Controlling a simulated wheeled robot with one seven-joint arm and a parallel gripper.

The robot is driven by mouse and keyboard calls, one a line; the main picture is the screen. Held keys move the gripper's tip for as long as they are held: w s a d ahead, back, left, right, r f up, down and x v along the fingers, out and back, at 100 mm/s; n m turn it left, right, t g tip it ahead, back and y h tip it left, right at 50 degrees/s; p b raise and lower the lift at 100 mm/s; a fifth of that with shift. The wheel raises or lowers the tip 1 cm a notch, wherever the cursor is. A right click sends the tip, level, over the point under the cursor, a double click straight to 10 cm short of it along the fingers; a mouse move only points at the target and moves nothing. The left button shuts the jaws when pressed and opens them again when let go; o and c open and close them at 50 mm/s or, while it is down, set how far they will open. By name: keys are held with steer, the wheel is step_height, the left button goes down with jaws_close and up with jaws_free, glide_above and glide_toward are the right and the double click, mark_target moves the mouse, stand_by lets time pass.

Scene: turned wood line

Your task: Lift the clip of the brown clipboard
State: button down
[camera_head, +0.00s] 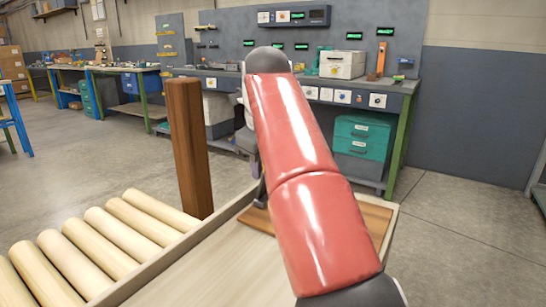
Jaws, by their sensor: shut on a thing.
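The brown clipboard (375,218) lies flat on the pale tabletop. My red arm crosses in front of it and hides its middle; only parts to the left and right show. My gripper (259,194) is partly hidden behind the arm. It points down at the left part of the clipboard and is shut on the clip, low over the board. The clip itself is hidden or too small to make out, so its angle cannot be told.
A row of pale wooden rollers (128,238) lies left of the table's raised edge (180,248). A tall brown post (188,148) stands upright close left of my gripper. A workbench with teal drawers (363,140) is behind. Bare tabletop shows in front.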

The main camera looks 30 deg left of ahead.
steer(key=shift+a, duration=0.15)
stand_by(0.3)
steer(key=c, duration=1.3)
jaws_free()
steer(key=shift+r, duration=0.1)
steer(key=shift+v, duration=1.25)
steer(key=shift+s+d+r+b, duration=0.1)
steer(key=shift+s+d+b, duration=1.05)
steer(key=shift+s+b, duration=0.4)
steer(key=shift+s+d+f+b, duration=0.1)
steer(key=shift+s+d+b, duration=1.2)
steer(key=shift+s, duration=0.5)
steer(key=shift+s+d+r+b, duration=0.1)
steer(key=shift+s+d+b, duration=0.9)
steer(key=shift+s+b, duration=0.6)
